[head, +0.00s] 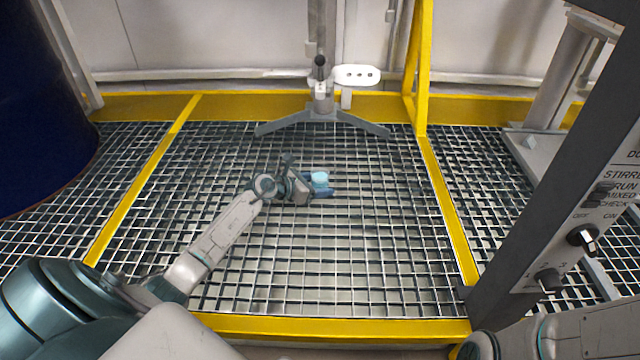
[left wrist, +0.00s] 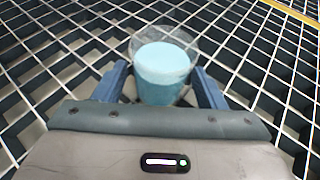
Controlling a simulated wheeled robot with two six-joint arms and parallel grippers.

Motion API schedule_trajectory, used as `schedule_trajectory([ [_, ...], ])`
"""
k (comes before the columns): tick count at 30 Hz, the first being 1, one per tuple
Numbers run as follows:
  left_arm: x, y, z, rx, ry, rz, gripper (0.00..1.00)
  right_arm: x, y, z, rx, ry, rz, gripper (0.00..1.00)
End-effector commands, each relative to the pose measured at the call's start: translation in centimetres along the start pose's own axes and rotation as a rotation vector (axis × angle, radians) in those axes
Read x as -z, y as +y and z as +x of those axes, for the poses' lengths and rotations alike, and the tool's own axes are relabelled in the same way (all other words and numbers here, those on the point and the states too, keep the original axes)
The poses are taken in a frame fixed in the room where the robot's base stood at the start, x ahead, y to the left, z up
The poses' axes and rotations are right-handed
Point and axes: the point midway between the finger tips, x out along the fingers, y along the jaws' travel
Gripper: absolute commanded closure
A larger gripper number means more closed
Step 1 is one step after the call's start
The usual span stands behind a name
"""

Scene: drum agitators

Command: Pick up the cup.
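A clear cup (left wrist: 163,66) with light blue contents shows in the left wrist view, between the two blue fingers of my left gripper (left wrist: 160,84). Narrow gaps seem to show between the fingers and the cup, so the gripper looks open around it. In the head view the small light blue cup (head: 320,177) is at the tip of my left gripper (head: 319,185), low over the middle of the grating. The cup's base is hidden, and I cannot tell whether it touches the grating. My right gripper is not in view.
The metal grating (head: 330,265) is clear around the cup, with yellow beams along its edges. A stand with splayed grey feet (head: 322,122) is behind. A dark blue drum (head: 40,110) stands at left, and a control panel post (head: 560,240) at right.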

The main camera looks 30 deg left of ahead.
Motion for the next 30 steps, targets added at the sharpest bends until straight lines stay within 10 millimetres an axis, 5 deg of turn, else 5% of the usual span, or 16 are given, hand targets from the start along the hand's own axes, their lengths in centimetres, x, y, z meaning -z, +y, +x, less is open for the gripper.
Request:
schedule_trajectory([
  [1,0.0,0.0,0.0,0.0,0.0,0.0,0.46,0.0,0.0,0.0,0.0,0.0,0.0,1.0],
  [6,0.0,0.0,0.0,0.0,0.0,0.0,0.79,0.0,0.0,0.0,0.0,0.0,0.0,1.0],
  [30,-2.3,0.0,-0.9,0.001,-0.001,0.0,0.79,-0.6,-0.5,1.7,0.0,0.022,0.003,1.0],
])
